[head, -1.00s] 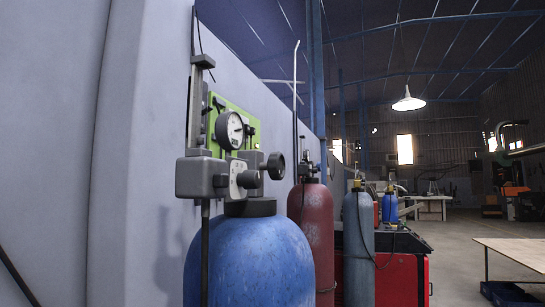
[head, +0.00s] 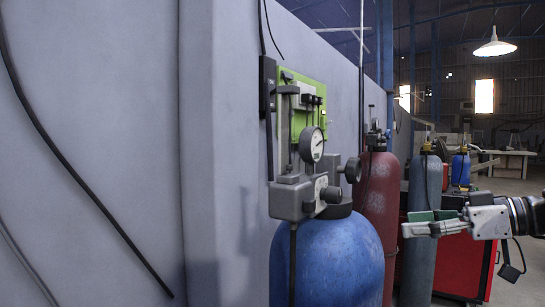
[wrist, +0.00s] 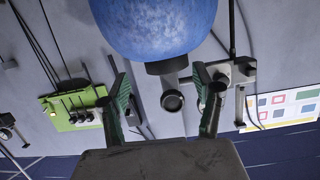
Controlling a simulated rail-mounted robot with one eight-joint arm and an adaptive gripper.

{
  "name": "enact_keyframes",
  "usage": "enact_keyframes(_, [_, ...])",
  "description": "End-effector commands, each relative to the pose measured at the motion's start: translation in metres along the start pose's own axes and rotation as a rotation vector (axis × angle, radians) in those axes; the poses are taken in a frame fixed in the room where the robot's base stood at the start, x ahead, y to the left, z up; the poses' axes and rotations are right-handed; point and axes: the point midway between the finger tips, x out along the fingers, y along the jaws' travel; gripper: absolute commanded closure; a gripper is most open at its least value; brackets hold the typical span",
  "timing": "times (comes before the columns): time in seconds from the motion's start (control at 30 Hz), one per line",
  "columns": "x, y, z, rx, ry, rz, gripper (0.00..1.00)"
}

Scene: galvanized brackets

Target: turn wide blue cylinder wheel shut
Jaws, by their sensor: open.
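The wide blue cylinder (head: 325,262) stands upright beside the grey wall in the head view. Its dark round wheel (head: 352,170) sticks out to the right of the grey valve block (head: 292,198), below the white dial gauge (head: 312,145). My gripper (head: 408,222) is at the right, apart from the cylinder, its fingers pointing left towards it. In the wrist view the scene is upside down: the cylinder (wrist: 155,25) is at the top and the wheel (wrist: 172,100) appears between the two spread green-padded fingers (wrist: 160,84). The fingers are open and empty; no contact with the wheel shows.
A red cylinder (head: 377,190) stands just behind the blue one, with a grey-blue cylinder (head: 421,262) farther right. A red cabinet (head: 460,268) is behind my gripper. A green panel (head: 300,112) hangs on the wall. Open floor lies at the far right.

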Motion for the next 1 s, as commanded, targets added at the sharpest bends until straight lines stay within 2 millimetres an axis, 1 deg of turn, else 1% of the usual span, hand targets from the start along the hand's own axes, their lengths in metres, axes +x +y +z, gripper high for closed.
enact_keyframes(0.03, [-0.013,0.001,-0.030,-0.023,0.060,-0.002,0.37])
enact_keyframes(0.1, [-0.024,0.000,-0.055,-0.057,0.135,-0.009,0.37])
enact_keyframes(0.13, [-0.028,0.000,-0.063,-0.068,0.160,-0.010,0.37])
enact_keyframes(0.2, [-0.035,0.000,-0.077,-0.090,0.204,-0.012,0.37])
enact_keyframes(0.23, [-0.037,-0.001,-0.081,-0.097,0.216,-0.013,0.37])
enact_keyframes(0.37, [-0.036,-0.001,-0.088,-0.108,0.238,-0.016,0.37])
enact_keyframes(0.47, [-0.026,-0.002,-0.089,-0.107,0.238,-0.017,0.37])
enact_keyframes(0.57, [-0.012,-0.003,-0.093,-0.107,0.237,-0.018,0.37])
enact_keyframes(1.0, [0.060,-0.005,-0.111,-0.106,0.236,-0.018,0.37])
